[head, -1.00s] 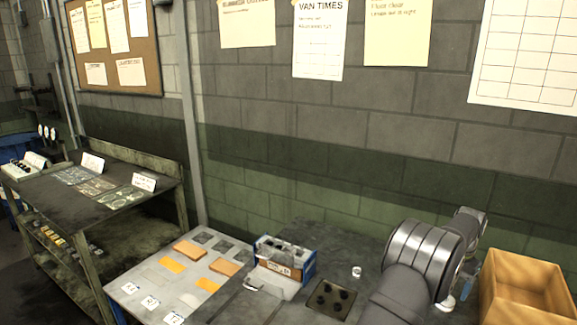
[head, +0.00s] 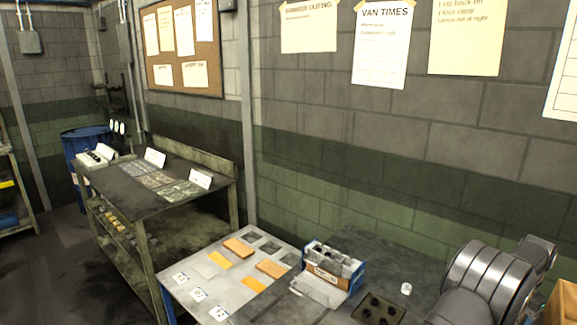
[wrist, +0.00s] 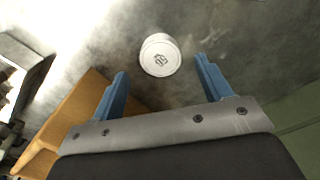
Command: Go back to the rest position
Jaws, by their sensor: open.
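My gripper (wrist: 160,85) shows in the wrist view with its two blue fingers spread apart and nothing between them. A small white round piece with a dark mark on its top (wrist: 160,56) lies on the grey bench surface beyond the fingertips, apart from them. In the head view a small white piece (head: 406,288) stands on the bench left of my arm. My arm fills the lower right of the head view, and my gripper is hidden there.
A wooden box (head: 562,305) is beside my arm; it also shows in the wrist view (wrist: 75,120). A blue-sided bin (head: 335,268), a dark plate with black knobs (head: 376,310) and a board with orange blocks (head: 200,290) share the bench. A shelf cart (head: 140,200) stands left.

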